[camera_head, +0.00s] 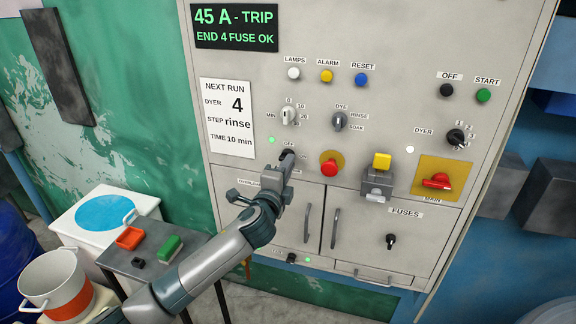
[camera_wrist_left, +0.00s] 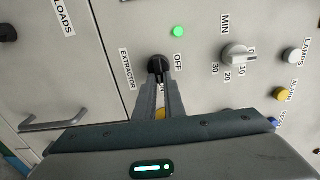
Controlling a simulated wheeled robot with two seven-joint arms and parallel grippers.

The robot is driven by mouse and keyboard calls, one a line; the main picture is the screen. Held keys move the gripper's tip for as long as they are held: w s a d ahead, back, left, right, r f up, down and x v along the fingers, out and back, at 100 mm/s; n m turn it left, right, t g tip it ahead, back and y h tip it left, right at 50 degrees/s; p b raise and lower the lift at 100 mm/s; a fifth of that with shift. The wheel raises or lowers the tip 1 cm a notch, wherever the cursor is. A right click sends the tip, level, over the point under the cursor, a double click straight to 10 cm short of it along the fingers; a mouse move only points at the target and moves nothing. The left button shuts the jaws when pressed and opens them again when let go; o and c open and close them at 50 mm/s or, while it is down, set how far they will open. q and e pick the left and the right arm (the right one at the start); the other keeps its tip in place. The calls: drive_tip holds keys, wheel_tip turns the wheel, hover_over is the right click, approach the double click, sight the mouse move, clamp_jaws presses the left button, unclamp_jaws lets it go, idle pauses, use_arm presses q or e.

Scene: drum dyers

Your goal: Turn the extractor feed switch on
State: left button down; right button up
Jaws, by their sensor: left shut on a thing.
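The extractor feed switch is a small black rotary knob (camera_head: 288,154) on the grey cabinet front, with an OFF label by it. In the left wrist view the knob (camera_wrist_left: 157,66) sits between the EXTRACTOR and OFF labels. My left gripper (camera_head: 284,163) reaches up to the panel from below. Its fingers (camera_wrist_left: 159,88) are closed on the knob, one on each side. They hide part of the knob and nearby labels, so I cannot tell its exact setting. A green lamp (camera_head: 271,139) beside it is lit. My right gripper is out of view.
A red stop button (camera_head: 329,168) is close to the right of my gripper. A yellow-topped grey box (camera_head: 378,180) and red main switch (camera_head: 436,181) are further right. Cabinet door handles (camera_head: 307,225) stick out below. A small side table (camera_head: 154,262) stands at lower left.

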use_arm(q)
drive_tip(key=shift+f, duration=0.1)
drive_tip(key=c, duration=1.8)
unclamp_jaws()
drive_tip(key=shift+c, duration=0.2)
drive_tip(key=shift+s, duration=0.15)
drive_tip(key=b+v, duration=0.6)
drive_tip(key=v, duration=1.1)
